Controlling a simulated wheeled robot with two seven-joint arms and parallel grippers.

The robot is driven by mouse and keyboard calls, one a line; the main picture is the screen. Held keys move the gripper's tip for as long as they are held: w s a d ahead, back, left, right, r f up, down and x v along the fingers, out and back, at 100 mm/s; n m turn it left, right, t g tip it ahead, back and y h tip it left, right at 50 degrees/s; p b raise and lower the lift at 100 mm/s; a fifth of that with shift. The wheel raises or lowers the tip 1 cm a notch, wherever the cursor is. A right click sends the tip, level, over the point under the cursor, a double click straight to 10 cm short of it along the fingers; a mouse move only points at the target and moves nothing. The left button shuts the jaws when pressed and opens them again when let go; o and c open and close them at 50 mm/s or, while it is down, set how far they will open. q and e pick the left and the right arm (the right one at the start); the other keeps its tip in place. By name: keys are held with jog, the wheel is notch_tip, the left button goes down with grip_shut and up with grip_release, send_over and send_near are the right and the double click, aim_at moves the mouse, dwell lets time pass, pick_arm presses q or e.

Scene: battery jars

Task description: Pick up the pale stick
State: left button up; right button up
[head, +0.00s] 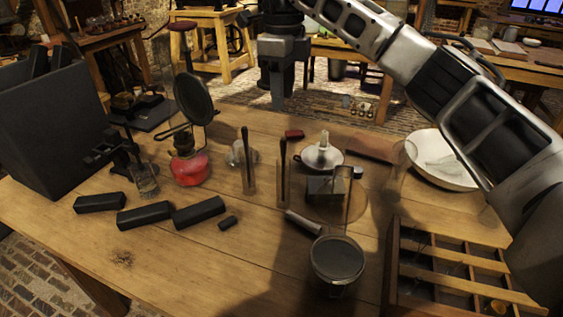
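A pale stick (304,223) lies on the wooden table (150,255), just behind a dark-topped glass jar (338,262). Another pale upright piece (324,141) stands at a white dish farther back. My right gripper (278,100) hangs high, pointing down, over the back of the table and well apart from the lying stick. It is seen edge-on, so its finger gap does not show, and nothing is visible in it. My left gripper is not in view.
Glass jars with dark rods (245,150) (283,158) stand behind the stick. A red lamp (189,166) and dark blocks (144,215) are left. A white bowl (455,178) and a compartmented wooden tray (395,262) are right. The front left table is clear.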

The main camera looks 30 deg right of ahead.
aim_at(283, 138)
notch_tip(283, 138, down, 12)
jog(key=shift+w+d+f+p, duration=0.1)
jog(key=shift+f+p, duration=0.1)
jog(key=shift+p, duration=0.5)
grip_shut()
